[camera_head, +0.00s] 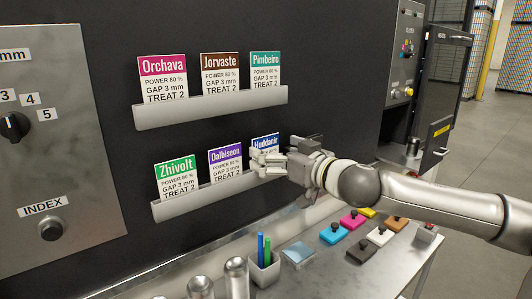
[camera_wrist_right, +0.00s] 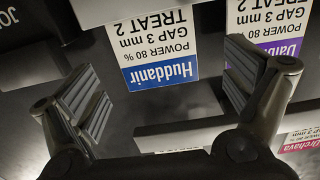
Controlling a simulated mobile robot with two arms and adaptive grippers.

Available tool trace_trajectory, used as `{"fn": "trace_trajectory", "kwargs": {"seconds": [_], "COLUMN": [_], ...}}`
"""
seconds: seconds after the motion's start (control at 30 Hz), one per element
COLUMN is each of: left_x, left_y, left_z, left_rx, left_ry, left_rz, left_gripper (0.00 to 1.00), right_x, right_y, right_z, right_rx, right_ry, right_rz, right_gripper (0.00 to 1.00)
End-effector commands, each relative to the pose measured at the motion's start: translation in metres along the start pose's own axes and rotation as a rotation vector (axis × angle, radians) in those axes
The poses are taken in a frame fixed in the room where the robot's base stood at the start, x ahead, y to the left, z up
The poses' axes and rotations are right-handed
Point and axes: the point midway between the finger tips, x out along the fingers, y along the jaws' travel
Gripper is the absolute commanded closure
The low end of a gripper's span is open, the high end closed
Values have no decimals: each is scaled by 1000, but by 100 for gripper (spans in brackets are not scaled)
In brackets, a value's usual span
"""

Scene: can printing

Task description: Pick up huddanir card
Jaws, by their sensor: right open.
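The Huddanir card (camera_head: 265,142) has a blue header and stands at the right end of the lower grey holder (camera_head: 206,195) on the dark wall. In the right wrist view the Huddanir card (camera_wrist_right: 160,50) appears upside down, between the two spread fingers and beyond them. My right gripper (camera_head: 268,164) is in front of this card and hides its lower part in the head view. In the right wrist view my right gripper (camera_wrist_right: 160,95) is open and empty, with its fingers on either side of the card. My left gripper is not in view.
Zhivolt (camera_head: 176,178) and Dalbiseon (camera_head: 226,161) cards stand left of Huddanir in the same holder. The upper holder (camera_head: 210,108) bears Orchava, Jorvaste and Pimbeiro cards. Below is a metal table (camera_head: 330,275) with a pen cup (camera_head: 263,271), metal cans and coloured stamp-like blocks.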

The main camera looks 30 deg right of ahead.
Motion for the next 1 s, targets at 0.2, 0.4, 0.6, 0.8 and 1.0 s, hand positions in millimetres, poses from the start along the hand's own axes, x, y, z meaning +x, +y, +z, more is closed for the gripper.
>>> {"fn": "trace_trajectory", "kwargs": {"seconds": [0.2, 0.4, 0.6, 0.8, 1.0], "left_x": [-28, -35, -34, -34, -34], "left_y": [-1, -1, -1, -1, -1], "left_z": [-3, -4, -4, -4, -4], "left_rx": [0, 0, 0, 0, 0], "left_ry": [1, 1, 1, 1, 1], "left_rz": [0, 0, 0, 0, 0], "left_gripper": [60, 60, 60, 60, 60], "right_x": [24, 37, 39, 38, 38], "right_y": [3, 2, 2, 2, 2], "right_z": [-7, -4, -2, -2, -2], "right_rx": [5, 2, 0, 0, 0], "right_ry": [1, 1, 0, 0, 0], "right_rz": [1, 0, 1, 1, 1], "right_gripper": [4, 4, 4, 19, 45]}}
